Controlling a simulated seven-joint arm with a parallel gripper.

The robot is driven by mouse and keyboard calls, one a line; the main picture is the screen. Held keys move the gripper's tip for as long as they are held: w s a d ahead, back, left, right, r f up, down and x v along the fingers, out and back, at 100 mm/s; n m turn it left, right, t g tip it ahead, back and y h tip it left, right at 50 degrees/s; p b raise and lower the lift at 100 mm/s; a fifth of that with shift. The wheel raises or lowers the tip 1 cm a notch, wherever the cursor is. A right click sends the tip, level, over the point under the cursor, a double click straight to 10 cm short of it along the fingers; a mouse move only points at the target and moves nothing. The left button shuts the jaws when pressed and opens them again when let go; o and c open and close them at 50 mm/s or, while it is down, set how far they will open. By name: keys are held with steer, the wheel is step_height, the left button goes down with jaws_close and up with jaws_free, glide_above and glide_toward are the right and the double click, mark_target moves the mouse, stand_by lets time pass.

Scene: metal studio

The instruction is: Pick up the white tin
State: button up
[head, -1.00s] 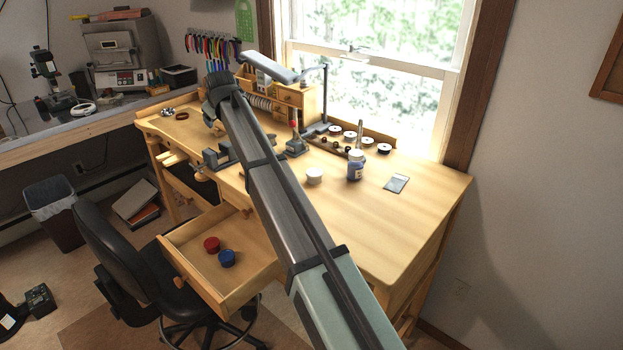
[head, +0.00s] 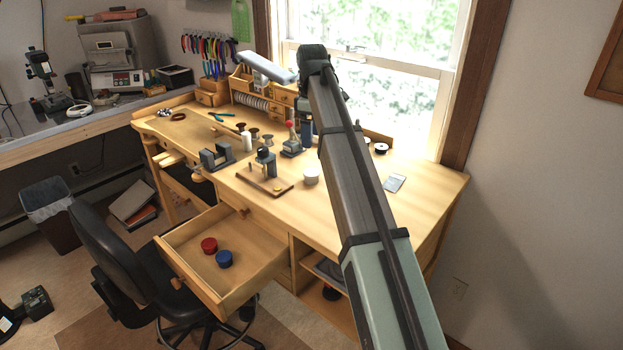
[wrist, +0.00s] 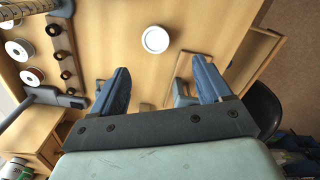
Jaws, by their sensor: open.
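The white tin (head: 311,173) is small and round and stands upright on the wooden workbench (head: 425,190), just left of my arm in the head view. In the wrist view the tin (wrist: 156,39) shows from above, near the top middle. My gripper (wrist: 160,74) is open in the wrist view, its two blue fingers apart with nothing between them. The tin lies beyond the fingertips, roughly in line with the gap, and is not touched. In the head view my arm hides much of the gripper.
A wooden board with a small dark tool (head: 265,165) stands left of the tin. An open drawer (head: 190,240) holds a red tin (head: 209,245) and a blue tin (head: 224,258). A flat packet (head: 395,183) lies right of my arm. Spools (wrist: 33,77) line the wrist view's left.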

glide_above(312, 172)
steer(key=f, duration=0.7)
steer(key=shift+s+a+f, duration=0.1)
steer(key=shift+s+f, duration=0.15)
steer(key=shift+s, duration=0.15)
steer(key=shift+w+f, duration=0.25)
steer(key=shift+f, duration=1.2)
steer(key=shift+w+f, duration=0.2)
steer(key=shift+f, duration=1.25)
steer(key=shift+c, duration=0.2)
steer(key=c, duration=0.9)
steer(key=shift+c, duration=0.2)
